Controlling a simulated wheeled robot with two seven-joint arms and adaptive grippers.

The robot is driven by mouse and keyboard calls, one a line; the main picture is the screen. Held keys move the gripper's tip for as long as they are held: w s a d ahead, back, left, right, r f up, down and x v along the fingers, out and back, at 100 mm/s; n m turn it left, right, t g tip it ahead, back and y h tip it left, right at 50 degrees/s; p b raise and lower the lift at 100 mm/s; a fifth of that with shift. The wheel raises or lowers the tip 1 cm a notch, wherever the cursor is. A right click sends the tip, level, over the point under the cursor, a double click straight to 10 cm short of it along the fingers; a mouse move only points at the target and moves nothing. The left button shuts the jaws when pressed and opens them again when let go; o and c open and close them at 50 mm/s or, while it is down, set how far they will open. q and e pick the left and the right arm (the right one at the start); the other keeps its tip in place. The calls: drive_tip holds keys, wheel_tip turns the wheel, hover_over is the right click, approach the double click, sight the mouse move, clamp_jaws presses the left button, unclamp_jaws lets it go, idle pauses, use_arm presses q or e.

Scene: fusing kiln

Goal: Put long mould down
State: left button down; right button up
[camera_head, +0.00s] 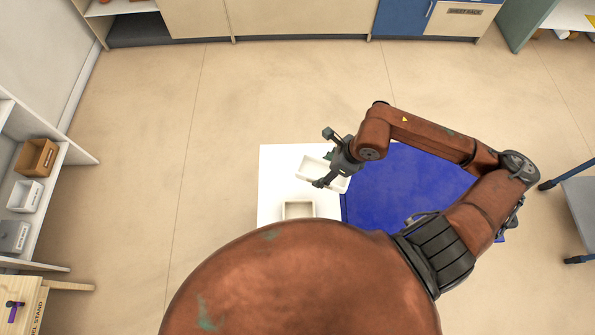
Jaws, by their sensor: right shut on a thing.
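The long mould (312,169) is a cream, tray-like piece with raised walls. My right gripper (323,160) is shut on it, with the mould tilted in the picture and partly hidden by the fingers. The mould is over the white surface (277,173); I cannot tell whether it touches it. A smaller cream mould (298,209) sits on the same white surface, nearer to me, its lower part hidden by my body. My left gripper is not in view.
A blue surface (395,193) adjoins the white one on the right, under my right arm. Shelves with small boxes (36,158) stand at the left. Cabinets (300,18) line the back, and a grey cart (580,205) is at the right. The floor between is clear.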

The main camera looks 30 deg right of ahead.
sight(307, 162)
drive_tip(key=w+f, duration=0.1)
drive_tip(key=w, duration=0.1)
drive_tip(key=w+a+f, duration=0.1)
drive_tip(key=w, duration=0.1)
drive_tip(key=w+a, duration=0.1)
drive_tip(key=w, duration=0.1)
drive_tip(key=shift+w+a+f, duration=0.1)
drive_tip(key=shift+a+f, duration=0.15)
drive_tip(key=shift+f, duration=0.15)
drive_tip(key=w+f, duration=0.2)
drive_tip(key=f, duration=0.1)
drive_tip(key=w+a+f+b, duration=0.1)
drive_tip(key=f, duration=0.1)
drive_tip(key=shift+w, duration=0.2)
drive_tip(key=shift+w+f, duration=0.2)
drive_tip(key=shift+w+a+f+b, duration=0.15)
drive_tip(key=shift+f+b, duration=0.2)
drive_tip(key=shift+f, duration=1.35)
drive_tip(key=shift+f, duration=0.1)
drive_tip(key=o, duration=1.4)
